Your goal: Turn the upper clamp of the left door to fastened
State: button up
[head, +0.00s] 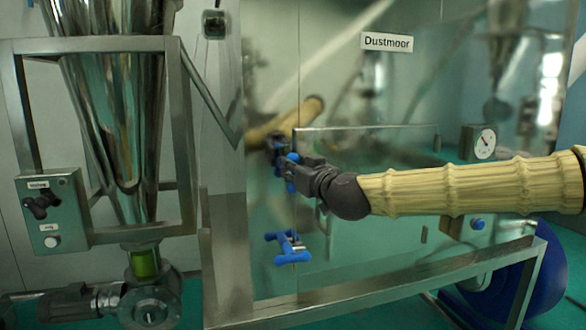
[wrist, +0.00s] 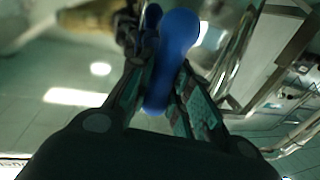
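The upper clamp (head: 292,158) of the door (head: 360,160) has a blue handle, partly hidden by my gripper in the head view. In the wrist view its blue handle (wrist: 172,60) runs lengthwise between my fingers, which touch or nearly touch it on both sides. My gripper (head: 296,172) reaches in from the right at the door's left edge. It appears closed on the handle. The lower clamp (head: 287,247), with a blue T-shaped handle, sits below it and apart from my gripper. The clamp's base is hidden.
The glossy panel mirrors my arm. A steel frame rail (head: 380,285) runs below the door. A steel hopper (head: 115,110) and a control box (head: 52,212) stand at left.

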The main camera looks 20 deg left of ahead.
grip_shut()
jog(key=shift+f+b, duration=0.1)
jog(key=shift+b, duration=0.3)
jog(key=m+b, duration=0.1)
jog(key=b, duration=0.1)
jog(key=m+b, duration=0.1)
jog(key=b, duration=0.1)
jog(key=shift+w+d+f, duration=0.1)
jog(key=shift+d+f, duration=0.1)
jog(key=shift+f, duration=0.05)
jog(key=m+b, duration=0.2)
jog(key=m+t+b, duration=0.1)
jog(key=m+b, duration=0.1)
jog(key=b, duration=0.1)
jog(key=m+b, duration=0.3)
jog(key=shift+w+d+f+t, duration=0.15)
jog(key=shift+w+d+t, duration=0.1)
jog(key=shift+t, duration=0.15)
jog(key=shift+d+f+m+t+h+b, duration=0.1)
jog(key=shift+m+t+h+b, duration=0.2)
jog(key=shift+m+b, duration=1.35)
jog(key=shift+d+f+m+t+h+b, duration=0.1)
jog(key=shift+m+t+h+b, duration=0.25)
jog(key=shift+m+b, duration=1.25)
jog(key=shift+f+m+t+h+b, duration=0.15)
jog(key=shift+m+t+b, duration=0.55)
jog(key=shift+m, duration=1.55)
jog(key=shift+r+g+b, duration=0.1)
jog(key=shift+g+b, duration=0.15)
jog(key=shift+b, duration=0.1)
